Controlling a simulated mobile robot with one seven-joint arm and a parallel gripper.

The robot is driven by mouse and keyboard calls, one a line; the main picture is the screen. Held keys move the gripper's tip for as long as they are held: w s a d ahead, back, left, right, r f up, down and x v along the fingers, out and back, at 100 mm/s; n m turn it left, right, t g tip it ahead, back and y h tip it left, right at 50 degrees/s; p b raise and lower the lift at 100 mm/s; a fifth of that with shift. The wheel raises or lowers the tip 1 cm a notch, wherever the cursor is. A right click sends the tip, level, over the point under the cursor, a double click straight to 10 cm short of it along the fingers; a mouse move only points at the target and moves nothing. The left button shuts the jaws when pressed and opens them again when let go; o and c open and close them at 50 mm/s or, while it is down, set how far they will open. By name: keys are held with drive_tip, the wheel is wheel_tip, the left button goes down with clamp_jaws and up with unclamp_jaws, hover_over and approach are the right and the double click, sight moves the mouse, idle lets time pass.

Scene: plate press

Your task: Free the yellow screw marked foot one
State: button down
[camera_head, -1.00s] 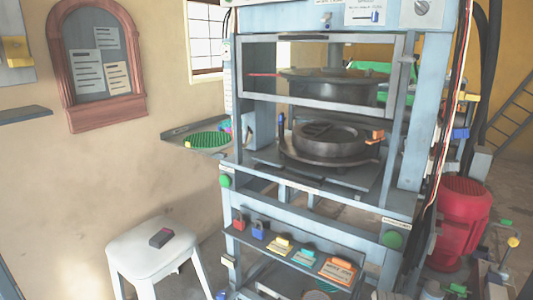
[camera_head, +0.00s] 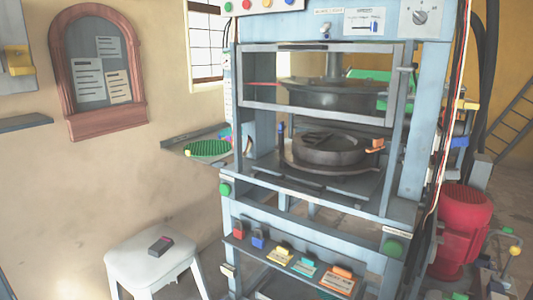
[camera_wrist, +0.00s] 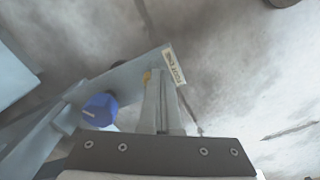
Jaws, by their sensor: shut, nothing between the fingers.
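A pale label (camera_wrist: 174,67), which seems to read "FOOT ONE", is on the end of a grey-blue metal bar (camera_wrist: 132,77) just beyond the fingertips. My gripper (camera_wrist: 162,78) is shut and empty, with its fingers overlapping the bar's end in the picture. I cannot tell whether they touch the yellow piece. My gripper is not in the head view, and I cannot make out the screw there.
A blue knob (camera_wrist: 100,108) sits left of my fingers. The head view shows the blue-grey press frame (camera_head: 318,198), a shelf with coloured locks and tags (camera_head: 292,267), a white stool (camera_head: 130,262) and a red motor (camera_head: 464,225). Bare floor (camera_wrist: 240,60) lies around the bar.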

drive_tip(key=shift+w+d, duration=0.15)
drive_tip(key=shift+d, duration=0.2)
idle(0.3)
drive_tip(key=shift+w+d, duration=0.25)
drive_tip(key=shift+d, duration=0.35)
idle(0.4)
drive_tip(key=shift+s+d, duration=0.2)
wheel_tip(320, 180, up, 6)
drive_tip(key=p, duration=0.4)
